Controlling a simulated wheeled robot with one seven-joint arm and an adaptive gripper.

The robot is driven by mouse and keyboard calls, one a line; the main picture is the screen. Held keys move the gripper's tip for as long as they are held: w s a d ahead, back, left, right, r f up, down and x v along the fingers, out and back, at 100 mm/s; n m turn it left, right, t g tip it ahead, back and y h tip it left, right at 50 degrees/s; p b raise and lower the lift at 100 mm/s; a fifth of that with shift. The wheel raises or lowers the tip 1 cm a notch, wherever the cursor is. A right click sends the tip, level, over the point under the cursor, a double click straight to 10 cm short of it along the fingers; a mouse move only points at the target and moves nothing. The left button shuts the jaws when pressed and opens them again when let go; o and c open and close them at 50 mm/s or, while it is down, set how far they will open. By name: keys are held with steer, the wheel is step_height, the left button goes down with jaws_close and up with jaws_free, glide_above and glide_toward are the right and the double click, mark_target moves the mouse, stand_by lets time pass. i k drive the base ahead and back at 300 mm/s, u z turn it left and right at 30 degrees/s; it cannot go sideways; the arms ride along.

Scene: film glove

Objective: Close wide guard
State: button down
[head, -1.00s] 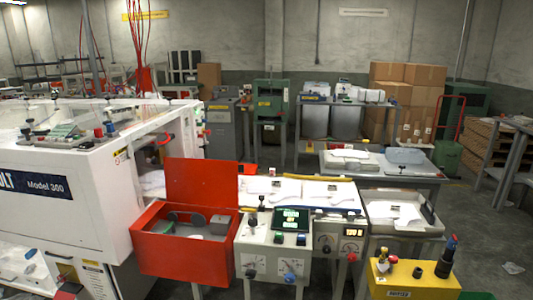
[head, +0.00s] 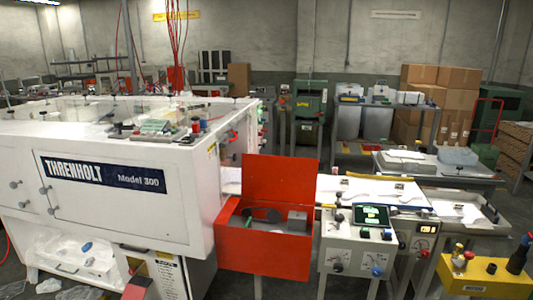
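A long white machine (head: 110,220) marked THRENHOLT Model 300 fills the left of the head view. A red box (head: 262,250) stands at its right end. The box's wide red flap (head: 280,178) stands upright, so the box is open and dark parts show inside. I cannot tell for sure whether this flap or a panel of the white machine is the wide guard. My gripper is not in view.
A control panel (head: 358,250) with a small screen stands right of the red box. A yellow box with knobs (head: 480,275) is at the lower right. Cardboard boxes (head: 440,100) and a green machine (head: 310,100) stand at the back. Grey floor shows at the right.

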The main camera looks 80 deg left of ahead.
mark_target(299, 175)
steer(key=k, duration=1.45)
steer(key=u, duration=2.35)
steer(key=i, duration=1.5)
